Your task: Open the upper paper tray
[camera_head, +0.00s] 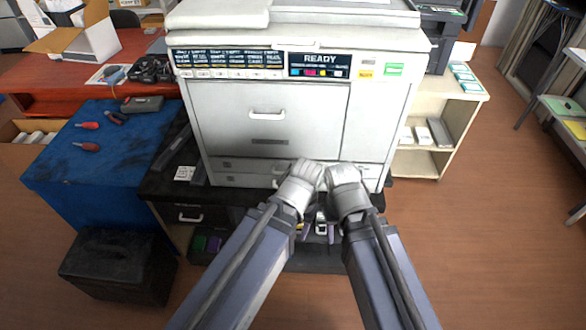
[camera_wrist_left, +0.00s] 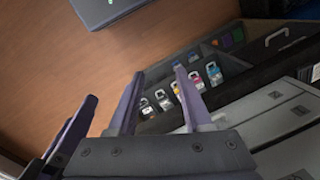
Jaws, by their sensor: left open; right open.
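The white printer (camera_head: 318,113) stands in the middle of the head view. Its paper trays form two low strips under the big front panel. The upper paper tray (camera_head: 258,167) looks flush with the printer front, partly hidden by my wrists. Pale tray fronts (camera_wrist_left: 262,112) also show in the left wrist view. My left gripper (camera_head: 303,229) is low in front of the trays, mostly hidden by its wrist. In the left wrist view its jaws (camera_wrist_left: 160,74) are open and empty. My right gripper (camera_head: 330,231) is close beside it, open; its fingers are mostly hidden.
A dark stand (camera_head: 165,189) with a handled drawer carries the printer. Several coloured cartridges (camera_wrist_left: 174,92) sit in a dark tray below my left gripper. A blue workbench (camera_head: 63,155) is at left, a black box (camera_head: 118,268) before it. A cream shelf (camera_head: 440,97) stands at right.

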